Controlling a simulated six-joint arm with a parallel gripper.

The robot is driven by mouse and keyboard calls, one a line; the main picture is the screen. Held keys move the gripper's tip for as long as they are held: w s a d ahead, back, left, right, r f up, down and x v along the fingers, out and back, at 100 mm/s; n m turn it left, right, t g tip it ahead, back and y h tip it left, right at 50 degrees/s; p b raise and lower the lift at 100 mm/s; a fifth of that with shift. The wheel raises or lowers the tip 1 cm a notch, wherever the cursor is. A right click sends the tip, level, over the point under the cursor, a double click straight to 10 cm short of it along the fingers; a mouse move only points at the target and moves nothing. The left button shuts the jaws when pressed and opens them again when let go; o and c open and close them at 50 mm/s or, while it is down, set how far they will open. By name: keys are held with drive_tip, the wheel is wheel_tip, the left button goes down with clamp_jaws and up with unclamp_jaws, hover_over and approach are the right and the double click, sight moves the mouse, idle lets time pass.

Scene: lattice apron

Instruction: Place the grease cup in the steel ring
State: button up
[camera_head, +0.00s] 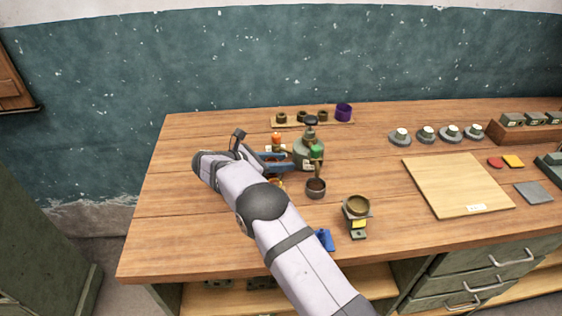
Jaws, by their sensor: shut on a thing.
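The grease cup looks to be the grey-green rounded vessel (301,151) with a dark knob on top and a pale label. It appears upright. My gripper (290,162) reaches it from the left, with its blue fingers shut at the vessel's left side. The exact contact is too small to make out, and I cannot tell whether the vessel's base touches the table. The steel ring looks to be the dark grey, round, open piece (316,189) on the table just in front of the vessel. Its opening looks empty.
A green-topped piece (316,153) and an orange-topped piece (276,139) stand close by. A copper-coloured ring (275,183) is partly hidden by my arm. A brass cup (358,205) sits on a stand at front right. A purple ring (343,112) is behind. A pale board (455,180) lies right.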

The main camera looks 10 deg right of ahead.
drive_tip(key=shift+f, duration=0.15)
drive_tip(key=o, duration=1.1)
drive_tip(key=shift+a, duration=0.1)
drive_tip(key=b+v, duration=0.3)
drive_tip(key=v, duration=0.9)
drive_tip(key=shift+r, duration=0.2)
